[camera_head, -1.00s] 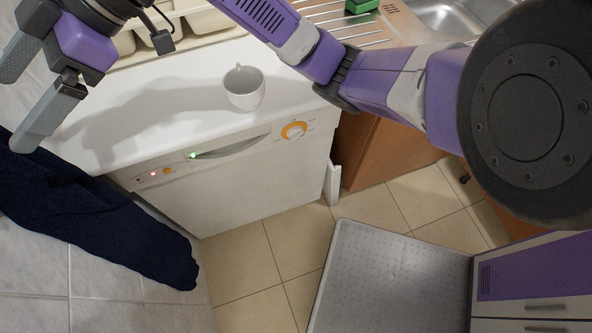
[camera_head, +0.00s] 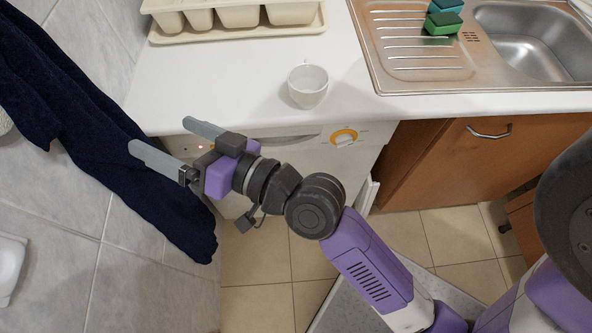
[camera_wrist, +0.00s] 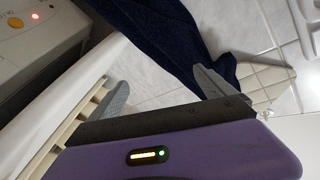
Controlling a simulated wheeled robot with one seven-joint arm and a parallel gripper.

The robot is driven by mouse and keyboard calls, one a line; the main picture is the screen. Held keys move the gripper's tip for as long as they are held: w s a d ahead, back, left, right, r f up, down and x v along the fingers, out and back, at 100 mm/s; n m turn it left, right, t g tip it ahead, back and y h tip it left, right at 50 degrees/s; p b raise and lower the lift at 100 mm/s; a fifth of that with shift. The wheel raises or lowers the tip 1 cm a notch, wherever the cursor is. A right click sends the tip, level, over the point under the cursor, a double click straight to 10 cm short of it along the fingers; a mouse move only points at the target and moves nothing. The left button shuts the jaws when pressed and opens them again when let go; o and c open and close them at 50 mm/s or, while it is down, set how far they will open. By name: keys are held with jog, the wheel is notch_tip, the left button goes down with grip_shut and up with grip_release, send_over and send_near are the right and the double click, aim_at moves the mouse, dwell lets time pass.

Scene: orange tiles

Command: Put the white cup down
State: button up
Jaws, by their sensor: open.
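The white cup (camera_head: 307,85) stands upright on the white countertop (camera_head: 240,88), near its front edge and above the dishwasher, in the head view. My gripper (camera_head: 168,137) is open and empty, to the left of the cup and in front of the counter's edge, apart from the cup. Its two fingers point left, toward the dark towel. In the wrist view my gripper (camera_wrist: 160,90) shows two spread fingers with nothing between them. The cup does not show in the wrist view.
A dark blue towel (camera_head: 95,110) hangs on the tiled wall at left. A cream cutlery tray (camera_head: 240,36) lies behind the cup. A steel sink (camera_head: 530,45) with a green sponge (camera_head: 442,24) is at right. Counter is clear left of the cup.

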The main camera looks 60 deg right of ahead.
jog(key=s+d+f+g+h, duration=0.25)
jog(key=s+f, duration=0.65)
jog(key=s, duration=0.5)
jog(key=s+d+n, duration=0.3)
jog(key=s+n, duration=0.1)
jog(key=s, duration=1)
jog(key=shift+f+n+g, duration=0.2)
jog(key=shift+n+g, duration=0.2)
jog(key=shift+g, duration=0.05)
jog(key=shift+s, duration=0.1)
jog(key=shift+r+p, duration=0.65)
